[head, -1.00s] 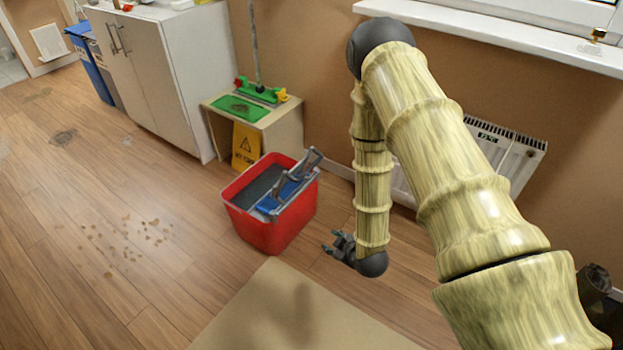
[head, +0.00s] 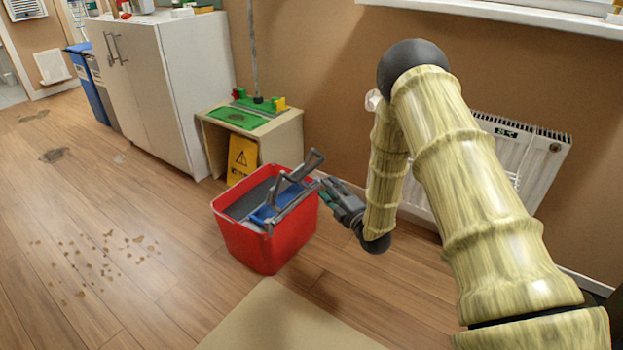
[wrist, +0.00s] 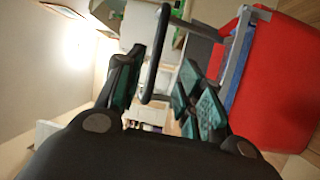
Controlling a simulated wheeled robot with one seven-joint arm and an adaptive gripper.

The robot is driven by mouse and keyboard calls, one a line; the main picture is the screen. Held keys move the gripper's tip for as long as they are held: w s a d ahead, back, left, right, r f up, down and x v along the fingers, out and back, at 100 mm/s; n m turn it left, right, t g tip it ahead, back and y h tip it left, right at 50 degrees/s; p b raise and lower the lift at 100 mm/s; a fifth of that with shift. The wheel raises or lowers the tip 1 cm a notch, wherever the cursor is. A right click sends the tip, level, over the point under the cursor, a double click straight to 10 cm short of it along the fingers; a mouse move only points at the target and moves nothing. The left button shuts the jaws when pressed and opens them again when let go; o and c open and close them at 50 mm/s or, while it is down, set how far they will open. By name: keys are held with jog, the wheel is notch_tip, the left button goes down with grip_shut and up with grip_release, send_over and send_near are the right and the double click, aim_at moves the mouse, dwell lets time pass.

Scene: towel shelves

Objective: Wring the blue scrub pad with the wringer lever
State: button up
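The wringer lever (head: 304,165) is a grey bar with a looped handle, rising at the right of the wringer on a red bucket (head: 268,250). The blue scrub pad (head: 263,214) appears to be the blue piece lying in the wringer, partly hidden by grey bars. A blue strip also shows behind the frame in the wrist view (wrist: 238,68). My gripper (head: 328,189) is beside the bucket's right rim, close to the handle. In the wrist view my gripper (wrist: 164,64) is open, with the lever's dark handle (wrist: 152,70) between its fingers; contact is unclear.
A small wooden stand (head: 281,138) with a green mat (head: 236,118) and a mop stands behind the bucket. A yellow wet-floor sign (head: 241,158) leans there. A white cabinet (head: 158,90) is at left, a radiator (head: 535,165) at right.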

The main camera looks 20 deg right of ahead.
aim_at(312, 166)
jog(key=b+x, duration=0.1)
jog(key=x, duration=0.2)
jog(key=b+x, duration=0.1)
jog(key=x, duration=0.3)
jog(key=b+x, duration=0.2)
jog(key=x, duration=0.2)
jog(key=shift+w+d+r, duration=0.1)
jog(key=shift+r, duration=0.2)
grip_shut()
